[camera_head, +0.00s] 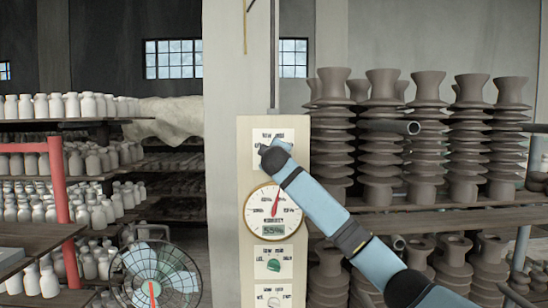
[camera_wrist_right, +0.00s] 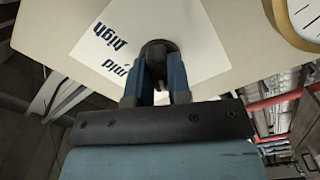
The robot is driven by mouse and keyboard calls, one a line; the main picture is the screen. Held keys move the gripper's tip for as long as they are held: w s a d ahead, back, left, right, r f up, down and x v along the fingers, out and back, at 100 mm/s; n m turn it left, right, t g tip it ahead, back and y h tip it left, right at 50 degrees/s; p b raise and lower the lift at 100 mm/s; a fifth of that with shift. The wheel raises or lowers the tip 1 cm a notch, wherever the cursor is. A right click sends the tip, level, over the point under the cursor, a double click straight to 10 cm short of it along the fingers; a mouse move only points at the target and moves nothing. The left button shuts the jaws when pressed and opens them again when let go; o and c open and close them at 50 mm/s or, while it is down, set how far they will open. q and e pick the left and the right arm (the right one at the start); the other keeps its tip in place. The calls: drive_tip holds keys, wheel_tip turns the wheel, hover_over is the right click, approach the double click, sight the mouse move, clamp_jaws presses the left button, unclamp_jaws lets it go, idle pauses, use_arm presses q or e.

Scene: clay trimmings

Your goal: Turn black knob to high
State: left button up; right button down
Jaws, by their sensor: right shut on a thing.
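The black knob (camera_wrist_right: 157,47) sits on a white label plate (camera_wrist_right: 95,50) on the upright panel. The words "mid" and "high" show upside down on the plate in the right wrist view. My right gripper (camera_wrist_right: 155,68) is shut on the knob, with one blue finger on each side of it. In the head view my right gripper (camera_head: 270,150) is at the top plate of the panel (camera_head: 246,175) and covers the knob and most of the lettering. Which mark the knob points to cannot be told. My left gripper is not in view.
Below the top plate are a round dial gauge (camera_head: 272,212) with a red needle, a green knob (camera_head: 274,265) and a further plate. A fan (camera_head: 155,278) stands at lower left. Shelves of white bottles (camera_head: 70,106) and stacked brown clay pieces (camera_head: 405,140) flank the pillar (camera_head: 225,100).

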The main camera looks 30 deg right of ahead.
drive_tip(key=shift+a+m+b, duration=0.1)
drive_tip(key=shift+m+b, duration=2.2)
drive_tip(key=shift+m, duration=10.5)
drive_tip(key=shift+f, duration=0.1)
drive_tip(key=c, duration=1.1)
unclamp_jaws()
drive_tip(key=shift+o, duration=0.2)
